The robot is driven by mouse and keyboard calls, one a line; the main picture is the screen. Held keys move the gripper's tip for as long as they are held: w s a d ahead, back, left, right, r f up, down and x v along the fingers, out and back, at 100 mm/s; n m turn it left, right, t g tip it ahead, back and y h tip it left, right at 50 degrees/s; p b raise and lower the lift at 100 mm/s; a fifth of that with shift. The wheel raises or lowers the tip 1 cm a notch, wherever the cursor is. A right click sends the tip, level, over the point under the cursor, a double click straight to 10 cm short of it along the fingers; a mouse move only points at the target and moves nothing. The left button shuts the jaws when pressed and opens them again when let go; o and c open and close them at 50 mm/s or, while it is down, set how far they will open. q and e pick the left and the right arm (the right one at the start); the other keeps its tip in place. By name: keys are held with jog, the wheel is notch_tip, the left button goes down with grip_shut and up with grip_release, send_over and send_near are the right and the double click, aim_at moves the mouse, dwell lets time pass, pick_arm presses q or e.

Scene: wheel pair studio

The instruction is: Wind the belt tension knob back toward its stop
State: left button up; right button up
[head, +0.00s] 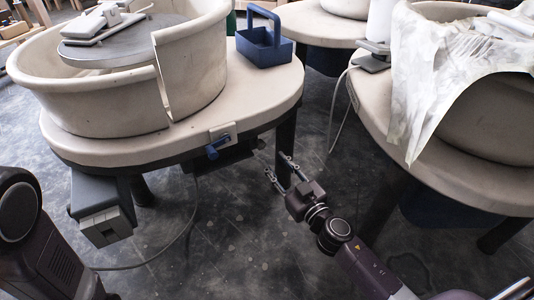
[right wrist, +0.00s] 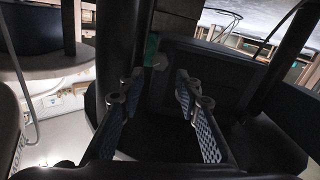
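The knob (head: 214,149) is a blue piece on a pale plate at the front edge of the left wheel's table (head: 265,105). I take it to be the belt tension knob. My right gripper (head: 278,172) is to the right of the knob and lower in the picture, apart from it. Its fingers are spread with nothing between them. They also show spread in the right wrist view (right wrist: 160,92), with dark parts behind them. I cannot make out the knob in that view. My left arm is at the lower left of the head view; its gripper is out of sight.
A pale splash basin (head: 190,70) around a grey wheel head (head: 120,45) and a blue caddy (head: 263,52) stand on the table. A grey box (head: 100,205) hangs below. A second wheel, draped with stained cloth (head: 440,75), stands right. Open floor lies between.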

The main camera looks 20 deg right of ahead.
aim_at(262, 146)
jog(key=shift+w+a, duration=0.25)
jog(key=shift+w, duration=1)
jog(key=shift+w+a, duration=0.25)
jog(key=shift+w, duration=1.05)
jog(key=shift+w+a, duration=0.25)
jog(key=shift+w, duration=1)
jog(key=shift+c, duration=0.3)
grip_shut()
